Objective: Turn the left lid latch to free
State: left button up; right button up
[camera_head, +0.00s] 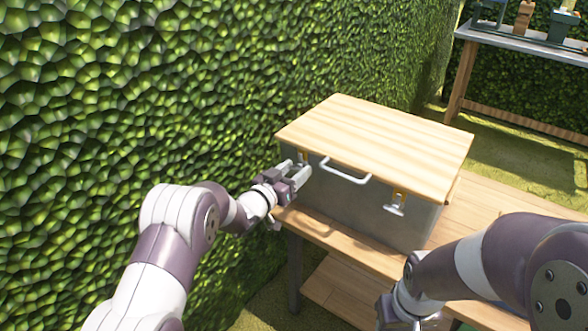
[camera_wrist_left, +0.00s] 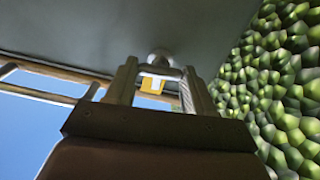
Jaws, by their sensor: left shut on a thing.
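A grey box (camera_head: 345,208) with a pale wooden lid (camera_head: 375,142) stands on a wooden table. The left lid latch is at the box's front left, mostly hidden by my gripper in the head view. In the left wrist view the left lid latch (camera_wrist_left: 160,72) shows as a light metal piece by a yellow plate, between my fingers. My left gripper (camera_head: 299,170) is shut on the left latch; it also shows in the left wrist view (camera_wrist_left: 160,85). My right arm is at the lower right; its gripper's fingers are not clearly visible.
A light handle (camera_head: 345,172) is on the box front, right of my left gripper. The right latch (camera_head: 395,204) hangs further right. A green hedge (camera_head: 110,90) stands close on the left. Another table (camera_head: 530,43) with objects is at the back right.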

pick_arm(q)
jog(key=n+p, duration=0.2)
jog(key=n, duration=0.1)
jog(key=shift+r+n+p, duration=0.2)
jog(key=shift+n+p, duration=0.1)
jog(key=n+p, duration=0.2)
jog(key=n, duration=0.2)
jog(key=shift+f+n+p, duration=0.1)
jog(key=shift+n+p, duration=0.2)
jog(key=n+p, duration=0.2)
jog(key=n, duration=0.2)
jog(key=shift+a+f, duration=0.1)
jog(key=shift+f+n+p, duration=0.15)
jog(key=shift+n+p, duration=0.5)
jog(key=shift+n, duration=1.55)
jog(key=o, duration=1)
jog(key=shift+o, duration=0.2)
jog(key=shift+w, duration=0.1)
